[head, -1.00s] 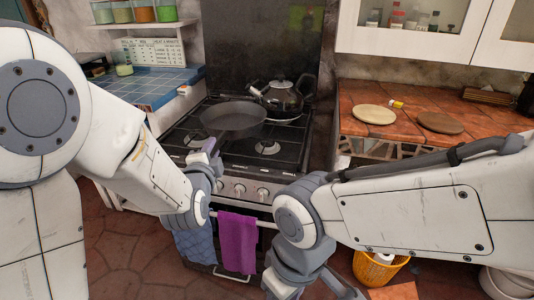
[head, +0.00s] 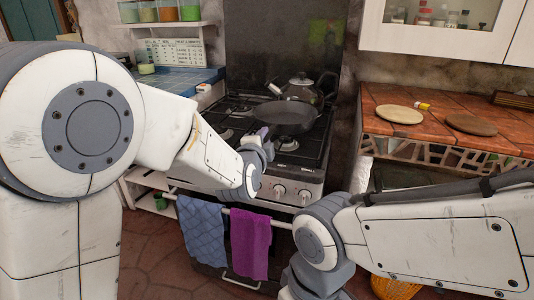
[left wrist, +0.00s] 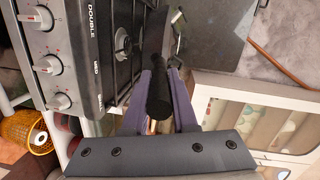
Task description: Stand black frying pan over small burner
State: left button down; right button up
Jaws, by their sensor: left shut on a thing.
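The black frying pan (head: 285,113) is over the back right part of the stove in the head view, in front of the kettle. My left gripper (head: 264,134) is shut on its handle, at the pan's near left side. In the left wrist view the black handle (left wrist: 158,97) lies between the purple fingers. The front right burner (head: 286,144) is bare, just nearer than the pan. The front left burner (head: 225,134) is also bare. Whether the pan touches the grates is unclear. My right arm shows at lower right, its fingertips out of frame.
A dark kettle (head: 303,88) stands at the back right of the stove, close behind the pan. A tiled counter (head: 465,117) with two round boards lies to the right. A blue towel (head: 201,230) and a purple towel (head: 249,243) hang from the oven rail.

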pick_arm(q)
jog(key=shift+x, duration=1.2)
jog(key=shift+f+b, duration=0.6)
jog(key=shift+f, duration=1.6)
jog(key=c, duration=0.7)
grip_release()
jog(key=shift+s+f, duration=0.15)
jog(key=shift+f, duration=0.1)
